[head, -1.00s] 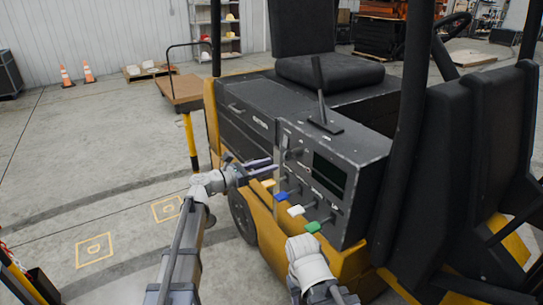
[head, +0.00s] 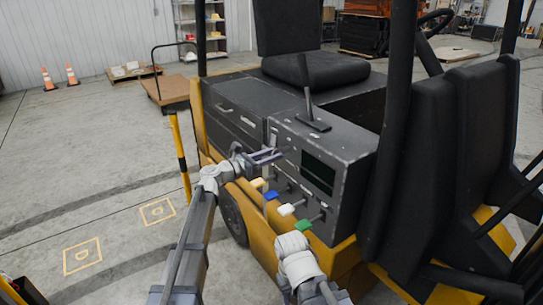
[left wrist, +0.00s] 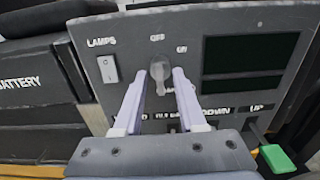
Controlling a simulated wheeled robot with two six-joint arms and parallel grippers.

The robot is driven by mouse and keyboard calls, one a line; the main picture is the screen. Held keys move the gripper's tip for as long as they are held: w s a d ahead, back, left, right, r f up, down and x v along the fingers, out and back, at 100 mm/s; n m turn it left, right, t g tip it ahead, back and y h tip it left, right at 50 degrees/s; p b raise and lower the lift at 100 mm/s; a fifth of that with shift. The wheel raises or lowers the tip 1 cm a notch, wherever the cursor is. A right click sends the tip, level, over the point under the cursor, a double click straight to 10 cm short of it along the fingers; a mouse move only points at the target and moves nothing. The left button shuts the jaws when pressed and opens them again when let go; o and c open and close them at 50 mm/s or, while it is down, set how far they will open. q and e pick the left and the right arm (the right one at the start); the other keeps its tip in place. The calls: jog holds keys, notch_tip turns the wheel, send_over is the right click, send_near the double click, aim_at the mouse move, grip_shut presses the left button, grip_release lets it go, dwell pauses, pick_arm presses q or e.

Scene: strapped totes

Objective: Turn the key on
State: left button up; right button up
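The grey key (left wrist: 159,72) sits in a round switch on the dark control panel (left wrist: 225,30), under the printed OFF and left of and below ON. Its grip points down, roughly upright. In the left wrist view, my left gripper's two pale fingers (left wrist: 161,80) stand open, one on each side of the key, with small gaps seeming to show. In the head view, my left gripper (head: 268,156) reaches the front of the panel, and its fingers largely hide the key there. My right arm's pale wrist shows low in the middle, but its fingers do not show.
A white LAMPS rocker switch (left wrist: 108,69) is left of the key, and dark displays (left wrist: 243,53) are right of it. Yellow (head: 257,183), blue (head: 271,195), white (head: 287,209) and green (head: 304,224) levers stick out below. A dark seat (head: 313,70) is behind the panel.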

pick_arm(q)
jog(key=shift+c, duration=0.3)
grip_shut()
dwell(0.3)
